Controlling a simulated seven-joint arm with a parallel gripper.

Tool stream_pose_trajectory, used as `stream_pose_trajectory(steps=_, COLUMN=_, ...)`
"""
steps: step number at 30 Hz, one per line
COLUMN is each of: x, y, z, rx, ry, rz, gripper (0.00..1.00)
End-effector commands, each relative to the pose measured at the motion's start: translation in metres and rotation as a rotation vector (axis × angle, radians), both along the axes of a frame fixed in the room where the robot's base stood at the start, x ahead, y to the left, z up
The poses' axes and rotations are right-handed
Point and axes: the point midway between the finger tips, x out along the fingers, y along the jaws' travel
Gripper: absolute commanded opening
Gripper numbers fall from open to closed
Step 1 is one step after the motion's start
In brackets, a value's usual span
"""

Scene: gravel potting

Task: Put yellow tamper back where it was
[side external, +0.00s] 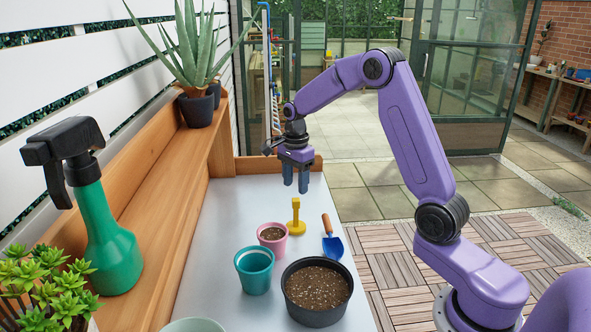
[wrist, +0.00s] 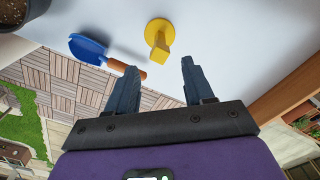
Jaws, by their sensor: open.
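The yellow tamper (side external: 295,218) stands upright on the grey-white table, flat disc base down and handle up. It also shows in the wrist view (wrist: 158,38), beyond my fingertips. My gripper (side external: 296,184) is open and empty, above the table and a little behind the tamper in the side view. In the wrist view my two fingers (wrist: 158,75) are spread apart, with the tamper's handle end between and beyond their tips. The fingers do not appear to touch the tamper.
A blue trowel (side external: 333,244) with a wooden handle lies right of the tamper. A pink pot (side external: 272,246), a teal pot (side external: 254,285) and a dark gravel pot (side external: 335,312) stand nearer. A wooden shelf (side external: 165,205) borders the left. The table's far left is clear.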

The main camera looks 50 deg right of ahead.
Motion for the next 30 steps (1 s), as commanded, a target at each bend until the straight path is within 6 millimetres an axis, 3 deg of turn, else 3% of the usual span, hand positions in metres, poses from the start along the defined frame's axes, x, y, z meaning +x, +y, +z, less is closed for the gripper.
stream_pose_trajectory(steps=6, x=0.001, y=0.0, z=0.031, rx=0.0, ry=-0.002, rz=0.001, gripper=0.52)
stream_pose_trajectory(steps=13, x=0.0, y=0.001, z=0.04, rx=0.0, ry=0.001, rz=0.003, gripper=0.52)
stream_pose_trajectory(steps=17, x=-0.004, y=0.012, z=0.043, rx=0.0, ry=0.0, rz=0.068, gripper=0.52)
stream_pose_trajectory(steps=23, x=-0.032, y=0.065, z=0.051, rx=-0.001, ry=-0.004, rz=0.42, gripper=0.52)
stream_pose_trajectory(steps=30, x=-0.093, y=0.127, z=0.059, rx=-0.002, ry=-0.012, rz=0.956, gripper=0.52)
